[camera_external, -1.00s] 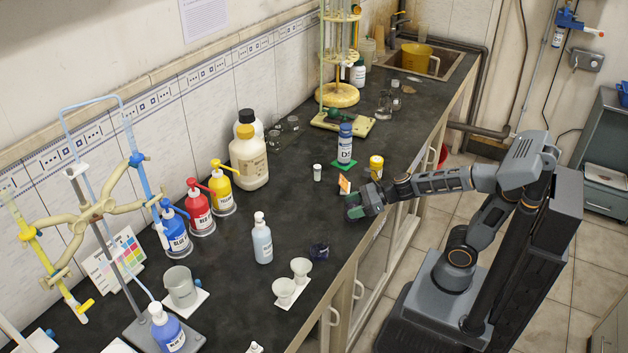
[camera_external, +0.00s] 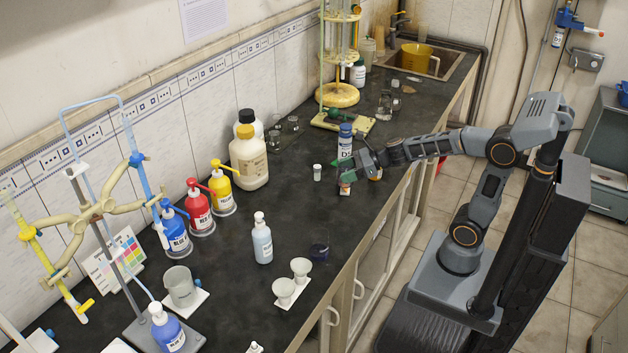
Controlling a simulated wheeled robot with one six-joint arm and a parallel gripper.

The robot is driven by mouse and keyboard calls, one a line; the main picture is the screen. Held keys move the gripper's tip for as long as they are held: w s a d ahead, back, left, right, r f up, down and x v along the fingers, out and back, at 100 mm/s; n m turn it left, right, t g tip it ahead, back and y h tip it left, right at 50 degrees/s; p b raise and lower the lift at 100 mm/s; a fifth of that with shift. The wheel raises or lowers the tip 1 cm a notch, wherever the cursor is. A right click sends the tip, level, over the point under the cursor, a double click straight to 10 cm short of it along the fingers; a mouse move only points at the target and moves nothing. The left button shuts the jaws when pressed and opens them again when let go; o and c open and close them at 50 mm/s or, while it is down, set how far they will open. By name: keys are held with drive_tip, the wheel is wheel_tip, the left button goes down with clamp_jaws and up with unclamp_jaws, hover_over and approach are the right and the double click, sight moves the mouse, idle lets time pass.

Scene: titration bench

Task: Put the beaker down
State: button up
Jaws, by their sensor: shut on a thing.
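My gripper (camera_external: 350,169) is over the bench's right edge area, just in front of the blue-capped labelled bottle. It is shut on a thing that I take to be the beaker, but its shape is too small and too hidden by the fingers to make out. A grey beaker (camera_external: 180,287) stands upright on a white tile at the lower left, far from my gripper.
A small orange and white item (camera_external: 345,189) stands just below my gripper in the picture. The blue-capped bottle (camera_external: 345,142), a small white-capped vial (camera_external: 317,172) and a partly hidden yellow-capped bottle are close by. The dark bench (camera_external: 345,225) is clear in front.

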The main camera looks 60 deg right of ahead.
sight(339, 163)
drive_tip(key=shift+w+d+r+n+g+y+p, duration=0.15)
drive_tip(key=shift+w+r+n+g+y+p, duration=0.25)
drive_tip(key=shift+w+n+y, duration=0.15)
drive_tip(key=shift+w+d+r+n+g+y+p, duration=0.15)
drive_tip(key=shift+w+r+n+g+y+p, duration=0.1)
drive_tip(key=shift+w+r+n+g+y, duration=0.25)
drive_tip(key=shift+w+a+r+n+g+y, duration=0.2)
drive_tip(key=shift+a+n+g+y, duration=0.1)
drive_tip(key=shift+n+y, duration=0.2)
drive_tip(key=shift+s+a+r+n+g+y, duration=0.3)
drive_tip(key=shift+a+r+n+g+y, duration=0.15)
drive_tip(key=shift+a+n+g, duration=0.2)
drive_tip(key=shift+g, duration=0.25)
drive_tip(key=w+f, duration=0.3)
drive_tip(key=w, duration=0.1)
drive_tip(key=w+a+f, duration=0.1)
drive_tip(key=w+f, duration=0.2)
drive_tip(key=w, duration=0.1)
drive_tip(key=w+a+f, duration=0.1)
drive_tip(key=w+f, duration=0.1)
drive_tip(key=w, duration=0.2)
drive_tip(key=shift+w+a+f+b, duration=0.25)
drive_tip(key=shift+f+b, duration=0.15)
drive_tip(key=shift+w+a+f, duration=0.1)
drive_tip(key=shift+w+f, duration=0.25)
drive_tip(key=shift+f, duration=1.6)
drive_tip(key=shift+f+b, duration=0.15)
drive_tip(key=shift+b, duration=0.2)
